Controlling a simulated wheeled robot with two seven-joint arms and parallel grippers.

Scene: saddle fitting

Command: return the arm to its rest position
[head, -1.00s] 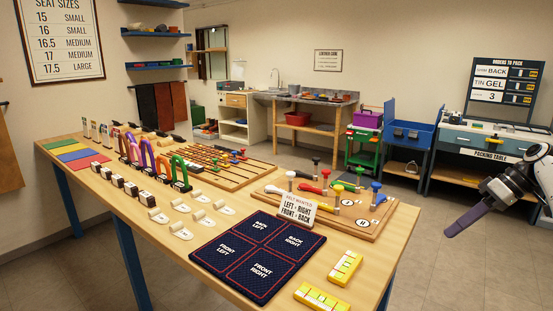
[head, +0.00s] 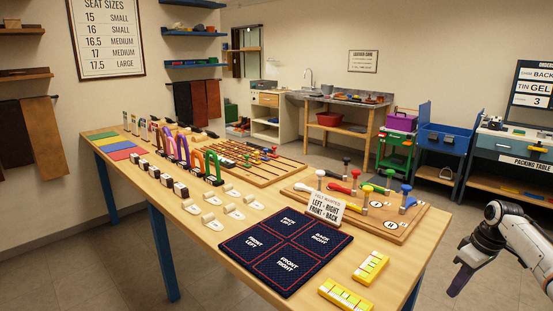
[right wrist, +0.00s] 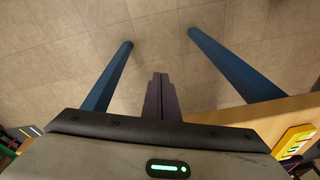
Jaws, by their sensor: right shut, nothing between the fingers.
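My right gripper (head: 457,284) hangs at the right of the head view, beyond the right end of the wooden table (head: 215,240) and apart from it. Its dark purple fingers are together, pointing down, with nothing between them. In the right wrist view the shut fingers (right wrist: 162,95) point out over the tiled floor, and a corner of the table (right wrist: 262,120) with a yellow block shows at the right. My left gripper is not in view.
The table carries a dark blue four-part mat (head: 285,250), yellow blocks (head: 370,267), a board with coloured knobs (head: 400,225) and several coloured arches (head: 185,155). A packing table (head: 515,150) stands behind my right arm. Floor around the gripper is clear.

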